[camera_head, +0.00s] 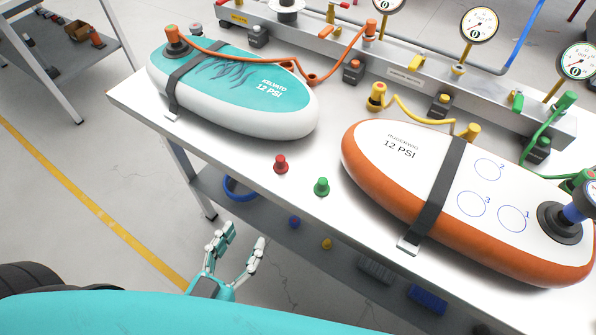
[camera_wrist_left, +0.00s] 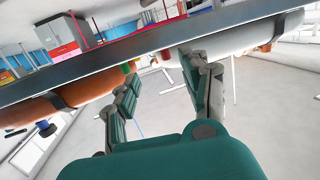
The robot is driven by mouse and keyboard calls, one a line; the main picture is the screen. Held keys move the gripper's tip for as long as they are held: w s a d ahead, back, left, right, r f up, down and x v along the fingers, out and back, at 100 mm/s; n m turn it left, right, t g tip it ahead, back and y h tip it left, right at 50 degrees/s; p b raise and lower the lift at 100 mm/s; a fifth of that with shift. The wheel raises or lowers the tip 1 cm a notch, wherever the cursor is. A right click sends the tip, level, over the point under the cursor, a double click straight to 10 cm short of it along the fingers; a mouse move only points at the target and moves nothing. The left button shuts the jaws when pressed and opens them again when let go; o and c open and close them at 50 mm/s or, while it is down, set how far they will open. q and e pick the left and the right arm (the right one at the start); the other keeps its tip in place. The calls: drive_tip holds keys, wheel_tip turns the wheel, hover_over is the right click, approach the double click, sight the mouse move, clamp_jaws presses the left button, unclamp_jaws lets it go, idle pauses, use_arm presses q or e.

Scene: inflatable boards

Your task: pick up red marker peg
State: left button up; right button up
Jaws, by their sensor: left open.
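The red marker peg (camera_head: 281,165) stands upright on the white tabletop near its front edge, in the gap between the two boards. A green peg (camera_head: 321,187) stands to its right. My left gripper (camera_head: 244,238) is open and empty, off the table's front edge, in front of the red peg and apart from it. In the left wrist view, which looks upside down, the open fingers (camera_wrist_left: 158,75) show close to the table edge. My right gripper is not in view.
A teal and white board (camera_head: 225,85) lies at the left and an orange and white board (camera_head: 400,185) at the right, both strapped. A gauge manifold (camera_head: 405,75) runs along the back. A shelf under the table holds a blue ring (camera_head: 240,188) and small items.

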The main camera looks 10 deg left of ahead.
use_arm(q)
wheel_tip(320, 180, up, 3)
drive_tip(key=w, duration=0.2)
approach(278, 163)
drive_tip(key=w, duration=0.2)
drive_tip(key=w+f+p, duration=0.1)
drive_tip(key=shift+w+d+t, duration=0.3)
drive_tip(key=shift+w+d, duration=0.05)
drive_tip(key=shift+w, duration=0.5)
drive_tip(key=w, duration=0.4)
drive_tip(key=shift+w+d+r+p, duration=0.1)
drive_tip(key=shift+w+d+p, duration=0.1)
drive_tip(key=shift+d+p, duration=0.15)
drive_tip(key=shift+w+d, duration=0.1)
drive_tip(key=shift+w, duration=0.25)
drive_tip(key=shift+s, duration=0.1)
drive_tip(key=c, duration=0.9)
clamp_jaws()
